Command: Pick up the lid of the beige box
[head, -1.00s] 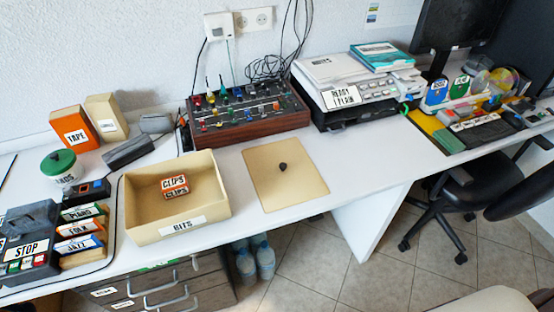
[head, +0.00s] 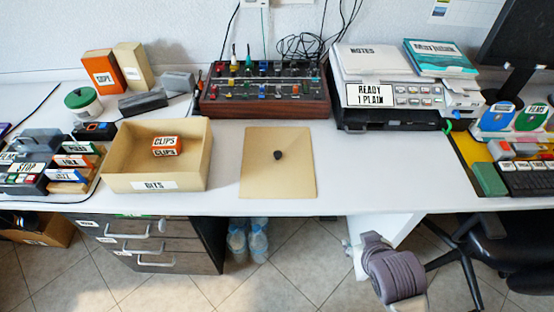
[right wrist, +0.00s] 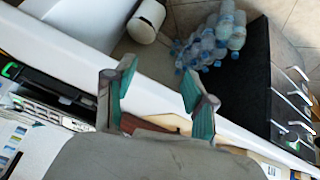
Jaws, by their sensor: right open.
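The beige lid (head: 258,180) lies flat on the white desk with its dark round knob (head: 278,155) up. The open beige box (head: 118,183), labelled BITS, stands left of the lid, apart from it. A small orange CLIPS box (head: 167,146) is inside it. My right gripper (right wrist: 158,90) is open and empty in the right wrist view, with teal pads on its two fingers. In the head view, my right arm shows below the desk's front edge, right of the lid and apart from it. My left gripper is not in view.
A control panel with knobs (head: 264,109) stands behind the lid, and a printer (head: 390,112) stands at its right. The desk is clear between lid and printer. Drawers (head: 150,240) and bottles (head: 258,243) are below; a black chair (head: 510,250) is at right.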

